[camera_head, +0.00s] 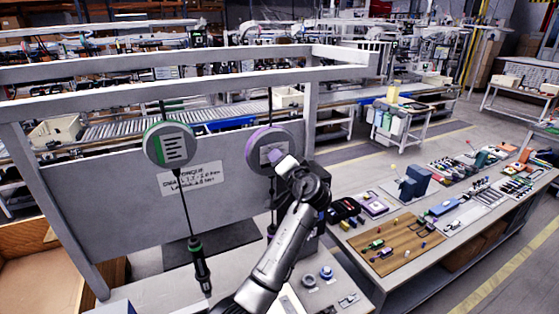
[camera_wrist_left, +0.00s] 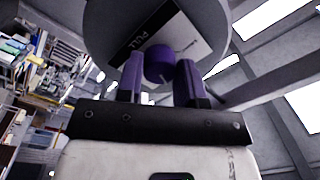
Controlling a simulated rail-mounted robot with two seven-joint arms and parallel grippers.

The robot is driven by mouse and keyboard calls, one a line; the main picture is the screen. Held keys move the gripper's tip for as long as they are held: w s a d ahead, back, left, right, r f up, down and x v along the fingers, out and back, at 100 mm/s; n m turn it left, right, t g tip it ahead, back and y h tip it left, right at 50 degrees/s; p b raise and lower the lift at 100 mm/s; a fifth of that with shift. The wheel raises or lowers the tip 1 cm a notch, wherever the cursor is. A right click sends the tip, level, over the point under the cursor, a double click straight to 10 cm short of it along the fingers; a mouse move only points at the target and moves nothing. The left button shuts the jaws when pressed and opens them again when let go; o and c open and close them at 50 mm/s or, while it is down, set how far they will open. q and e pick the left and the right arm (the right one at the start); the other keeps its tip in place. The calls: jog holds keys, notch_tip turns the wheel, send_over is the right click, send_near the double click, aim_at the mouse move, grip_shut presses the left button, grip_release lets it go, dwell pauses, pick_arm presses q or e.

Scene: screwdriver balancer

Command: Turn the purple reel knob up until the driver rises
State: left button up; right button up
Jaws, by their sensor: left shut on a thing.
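The purple-rimmed reel (camera_head: 258,138) hangs from the frame's top beam, right of the green reel. Its purple knob (camera_wrist_left: 159,64) shows in the wrist view at the middle of the reel's grey face, beside a label reading "PULL". My left gripper (camera_head: 275,155) reaches up to the reel's front. In the wrist view its two fingers (camera_wrist_left: 160,78) stand on either side of the knob and are shut on it. The driver (camera_head: 272,228) below the purple reel is mostly hidden behind my left arm. My right gripper is not in view.
A green-rimmed reel (camera_head: 170,145) hangs at the left with a dark driver (camera_head: 200,265) on its cable. A grey panel (camera_head: 110,200) stands behind. A bench with a wooden board (camera_head: 400,243) and several small parts is at the right.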

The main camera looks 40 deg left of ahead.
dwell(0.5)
pick_arm(q)
jog(key=o, duration=0.9)
jog(key=shift+b+v, duration=2.6)
jog(key=shift+v, duration=4.3)
